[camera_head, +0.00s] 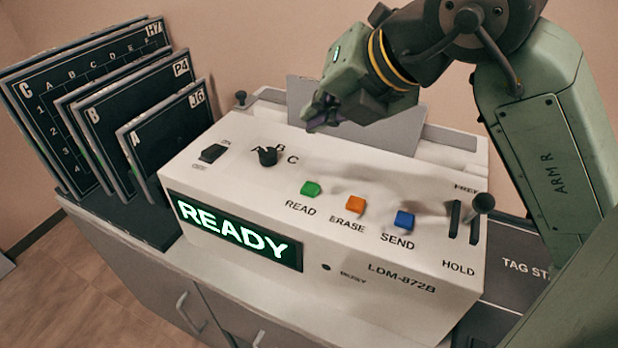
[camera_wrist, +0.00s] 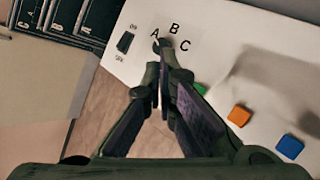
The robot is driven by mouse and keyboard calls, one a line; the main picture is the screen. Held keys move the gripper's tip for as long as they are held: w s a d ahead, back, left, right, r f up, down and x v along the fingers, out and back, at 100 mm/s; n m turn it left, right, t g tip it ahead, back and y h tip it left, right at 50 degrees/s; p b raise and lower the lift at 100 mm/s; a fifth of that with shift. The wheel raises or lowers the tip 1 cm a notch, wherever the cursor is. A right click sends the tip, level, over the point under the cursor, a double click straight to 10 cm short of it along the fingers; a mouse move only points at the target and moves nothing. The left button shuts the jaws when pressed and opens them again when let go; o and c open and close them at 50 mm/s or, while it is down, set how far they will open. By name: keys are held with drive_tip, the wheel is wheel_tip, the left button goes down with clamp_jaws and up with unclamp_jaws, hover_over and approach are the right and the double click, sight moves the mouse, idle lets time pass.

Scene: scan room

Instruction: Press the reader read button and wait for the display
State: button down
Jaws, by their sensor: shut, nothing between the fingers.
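The white reader (camera_head: 290,160) stands on a cabinet in the head view. Its green READ button (camera_head: 311,188) is on the top panel, left of the orange ERASE button (camera_head: 356,203) and the blue SEND button (camera_head: 404,219). The green display (camera_head: 233,231) on the front face reads READY. My gripper (camera_head: 315,120) is shut and empty, above the back of the reader, apart from the buttons. In the wrist view my gripper (camera_wrist: 163,85) partly hides the green button (camera_wrist: 200,89).
A black A/B/C selector knob (camera_head: 268,156) and a rocker switch (camera_head: 213,152) sit left of the buttons. A slider with a black knob (camera_head: 483,204) stands at the right. Several labelled dark plates (camera_head: 170,130) stand in a rack at the left.

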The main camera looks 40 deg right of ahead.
drive_tip(key=b, duration=0.4)
hover_over(315, 185)
wheel_tip(315, 185, down, 8)
drive_tip(key=shift+r, duration=0.25)
drive_tip(key=shift+f+b, duration=0.7)
drive_tip(key=shift+b, duration=0.2)
drive_tip(key=shift+f, duration=0.15)
idle(0.5)
drive_tip(key=shift+f+b, duration=0.3)
drive_tip(key=shift+b, duration=0.4)
drive_tip(key=shift+f+b, duration=0.5)
drive_tip(key=shift+b, duration=0.1)
idle(0.3)
drive_tip(key=shift+r, duration=0.1)
drive_tip(key=shift+r+p, duration=0.5)
drive_tip(key=shift+r, duration=0.4)
